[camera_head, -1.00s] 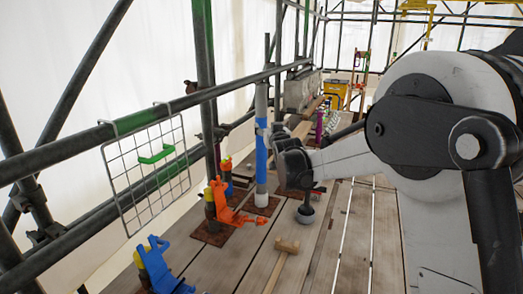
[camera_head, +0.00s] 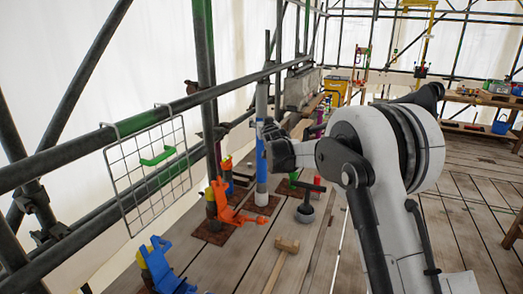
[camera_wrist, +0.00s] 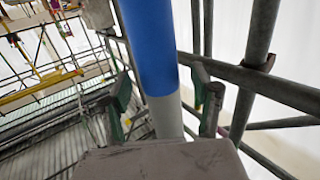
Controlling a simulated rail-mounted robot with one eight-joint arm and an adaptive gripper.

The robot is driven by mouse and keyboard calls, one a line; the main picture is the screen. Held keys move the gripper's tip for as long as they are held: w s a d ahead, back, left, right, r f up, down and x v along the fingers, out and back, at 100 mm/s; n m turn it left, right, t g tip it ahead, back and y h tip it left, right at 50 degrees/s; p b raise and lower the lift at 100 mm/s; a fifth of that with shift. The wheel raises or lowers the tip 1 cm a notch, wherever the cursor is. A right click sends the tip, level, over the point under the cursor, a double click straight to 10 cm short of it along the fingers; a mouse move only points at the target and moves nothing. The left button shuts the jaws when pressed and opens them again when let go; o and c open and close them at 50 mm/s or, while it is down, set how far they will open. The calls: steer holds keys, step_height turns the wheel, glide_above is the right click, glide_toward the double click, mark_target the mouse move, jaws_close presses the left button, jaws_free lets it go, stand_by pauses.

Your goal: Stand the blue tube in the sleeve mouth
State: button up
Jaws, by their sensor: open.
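The blue tube (camera_head: 261,165) stands upright by the rail on the left side of the deck, with pale lengths above and below the blue part. In the wrist view the tube (camera_wrist: 148,45) runs between the fingers, blue above and grey-white below. My gripper (camera_head: 268,138) is at the tube's upper part in the head view. In the wrist view my gripper (camera_wrist: 165,95) is open, with one finger on each side of the tube. I cannot tell whether either finger touches it. I cannot clearly make out the sleeve mouth.
An orange clamp-like piece (camera_head: 228,203) and a blue one (camera_head: 162,268) sit along the deck's left edge. A wire rack (camera_head: 150,165) hangs on the rail.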

steer(key=shift+x, duration=1.05)
steer(key=shift+c, duration=0.2)
jaws_close()
steer(key=shift+r, duration=0.1)
